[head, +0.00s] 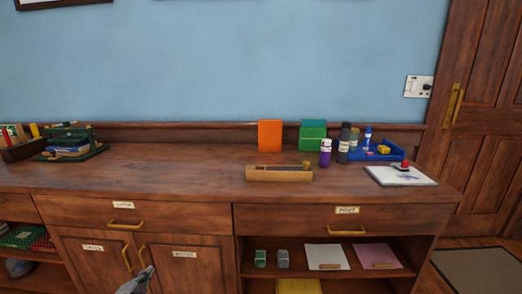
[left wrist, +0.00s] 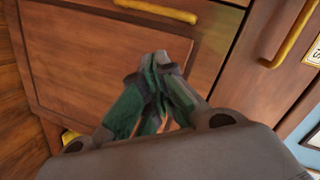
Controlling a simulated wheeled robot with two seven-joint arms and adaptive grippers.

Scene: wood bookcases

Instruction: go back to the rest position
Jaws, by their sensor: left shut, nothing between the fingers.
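My left gripper (head: 146,273) shows at the bottom edge of the head view, in front of the cabinet doors (head: 88,262) and a little below their brass handles. In the left wrist view the left gripper (left wrist: 160,60) has its fingertips together with nothing between them. It is in front of a wooden panel, and I cannot tell whether it touches the wood. My right gripper is in neither view.
The wooden cabinet top (head: 195,182) carries a wooden box (head: 279,174), an orange block (head: 270,136), green boxes (head: 313,134), bottles and a blue tray (head: 378,154). Brass handles (head: 347,232) stick out from the front. An open shelf (head: 300,271) is at lower right.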

